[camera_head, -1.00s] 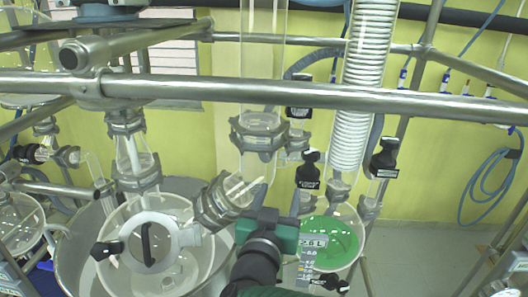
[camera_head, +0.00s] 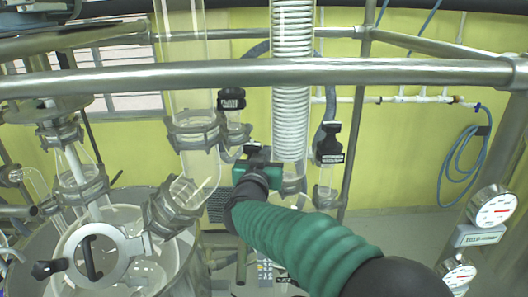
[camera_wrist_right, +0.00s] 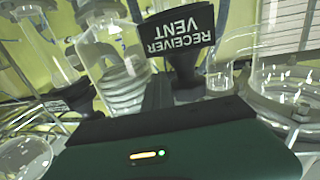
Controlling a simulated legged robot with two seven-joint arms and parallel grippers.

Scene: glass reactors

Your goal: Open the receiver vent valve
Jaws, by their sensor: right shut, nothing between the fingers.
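The receiver vent valve shows in the right wrist view as a black handle (camera_wrist_right: 182,35) with a white RECEIVER VENT label, upside down in the picture. It stands just beyond my right gripper (camera_wrist_right: 160,100). My right gripper is shut with nothing held. I cannot tell whether it touches the handle. My left gripper is not in view.
Another black valve (camera_head: 330,142) stands to the right, and one (camera_head: 231,98) to the upper left. The glass coil condenser (camera_head: 292,90) rises behind the gripper. A steel rail (camera_head: 400,73) crosses above. Pressure gauges (camera_head: 492,206) are at far right.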

